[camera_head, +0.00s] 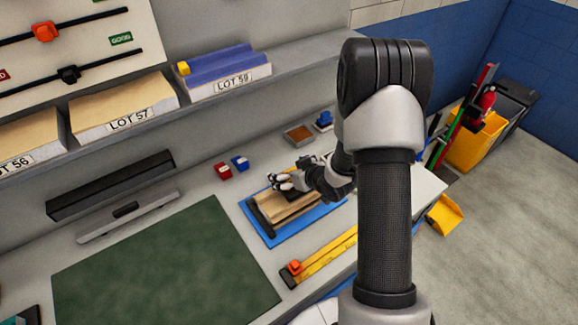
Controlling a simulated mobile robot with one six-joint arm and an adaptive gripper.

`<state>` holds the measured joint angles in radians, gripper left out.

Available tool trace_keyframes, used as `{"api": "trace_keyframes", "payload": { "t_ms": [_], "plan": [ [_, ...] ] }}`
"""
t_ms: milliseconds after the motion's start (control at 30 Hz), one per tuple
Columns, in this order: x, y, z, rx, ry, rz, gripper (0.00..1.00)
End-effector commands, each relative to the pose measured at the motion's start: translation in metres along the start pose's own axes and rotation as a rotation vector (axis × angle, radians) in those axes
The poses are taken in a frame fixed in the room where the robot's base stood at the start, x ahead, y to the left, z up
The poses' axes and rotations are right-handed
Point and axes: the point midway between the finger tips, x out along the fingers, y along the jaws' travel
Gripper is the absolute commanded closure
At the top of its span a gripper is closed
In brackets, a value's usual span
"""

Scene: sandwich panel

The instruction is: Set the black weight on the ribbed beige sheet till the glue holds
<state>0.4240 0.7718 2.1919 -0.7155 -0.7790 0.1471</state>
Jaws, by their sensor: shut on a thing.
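The ribbed beige sheet (291,217) lies on a blue mat (327,213) on the bench, with a dark strip along its left end. My gripper (284,184) is over the far part of the sheet, its fingers pointing left. A dark shape at the gripper, the black weight (291,195), is held low over or on the sheet. The gripper and wrist hide much of it. I cannot tell whether the weight touches the sheet.
A yellow bar with an orange slider (294,267) lies in front of the blue mat. A green mat (160,270) covers the left bench. A shelf with labelled lots (230,84) overhangs the back.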

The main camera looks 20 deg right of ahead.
Motion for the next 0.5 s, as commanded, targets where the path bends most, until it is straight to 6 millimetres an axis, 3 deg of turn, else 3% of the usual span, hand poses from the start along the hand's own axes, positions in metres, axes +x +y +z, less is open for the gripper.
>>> {"api": "trace_keyframes", "payload": {
  "t_ms": [500],
  "plan": [
    [0.0097,0.0012,0.0088,-0.002,0.01,0.002,0.76]
  ]
}}
